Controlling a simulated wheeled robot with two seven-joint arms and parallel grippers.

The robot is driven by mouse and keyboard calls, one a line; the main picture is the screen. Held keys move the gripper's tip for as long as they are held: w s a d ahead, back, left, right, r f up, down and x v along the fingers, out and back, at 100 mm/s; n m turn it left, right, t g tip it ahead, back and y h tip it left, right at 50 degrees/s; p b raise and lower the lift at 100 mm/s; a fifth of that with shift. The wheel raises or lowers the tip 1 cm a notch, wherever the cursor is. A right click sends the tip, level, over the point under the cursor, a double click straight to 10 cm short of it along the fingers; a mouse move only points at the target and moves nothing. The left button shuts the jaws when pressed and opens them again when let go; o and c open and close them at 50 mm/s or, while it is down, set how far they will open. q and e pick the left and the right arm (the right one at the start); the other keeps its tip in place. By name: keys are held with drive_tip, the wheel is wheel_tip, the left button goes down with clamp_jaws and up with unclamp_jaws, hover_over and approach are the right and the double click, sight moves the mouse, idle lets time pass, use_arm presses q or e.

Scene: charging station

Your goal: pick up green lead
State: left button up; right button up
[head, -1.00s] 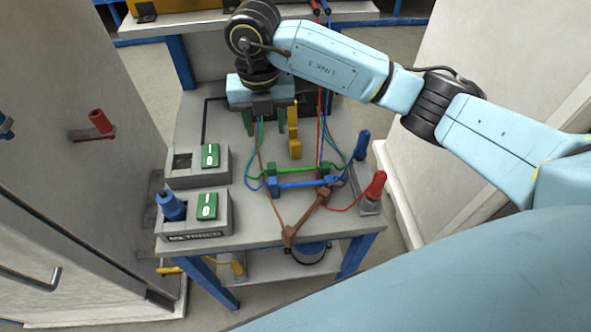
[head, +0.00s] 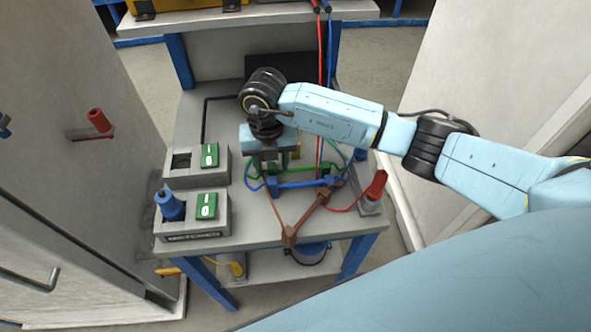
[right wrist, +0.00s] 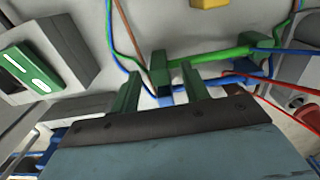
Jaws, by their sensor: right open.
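The green lead (head: 304,169) lies across the grey cart top, just behind the blue lead (head: 300,184). In the right wrist view the green lead (right wrist: 224,55) runs to the right from its left end block. My right gripper (head: 270,166) points down over that left end, and the arm hides part of it in the head view. In the right wrist view the two fingers of the right gripper (right wrist: 160,78) are open, with the green end block showing between them. Whether they touch it, I cannot tell. My left gripper is out of view.
A brown lead (head: 305,217) lies in front, near the cart edge. A red connector (head: 375,186) stands at the right. Two grey switch boxes (head: 192,225) with green switches are at the left. A yellow piece (right wrist: 210,3) lies behind. Thin cables cross the area.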

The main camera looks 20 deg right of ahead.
drive_tip(key=shift+r, duration=0.1)
clamp_jaws()
